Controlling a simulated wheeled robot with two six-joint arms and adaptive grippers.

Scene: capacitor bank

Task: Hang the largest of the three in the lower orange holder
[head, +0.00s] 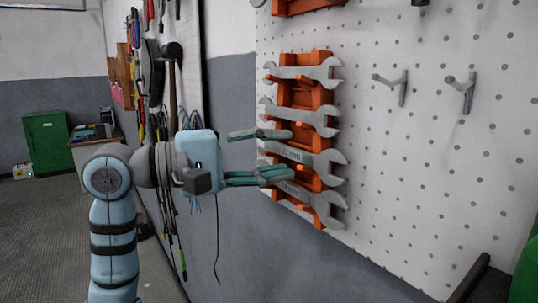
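Several grey open-ended wrenches hang one above another on an orange holder (299,93) on the white pegboard. The top wrench (310,71), the second wrench (305,115), the third wrench (308,156) and the bottom wrench (318,202) all point their larger jaws right. Which is largest is hard to tell. My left gripper (291,155) is open at the left side of the holder, one finger above and one below the left part of the third wrench. The fingers hide the left ends of the lower wrenches; contact is unclear. My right gripper is not in view.
Empty metal hooks (402,87) stick out of the pegboard (430,170) to the right. Part of another orange holder (300,5) shows at the top edge. Tools (172,60) hang on the wall at left. A green cabinet (46,140) stands far left.

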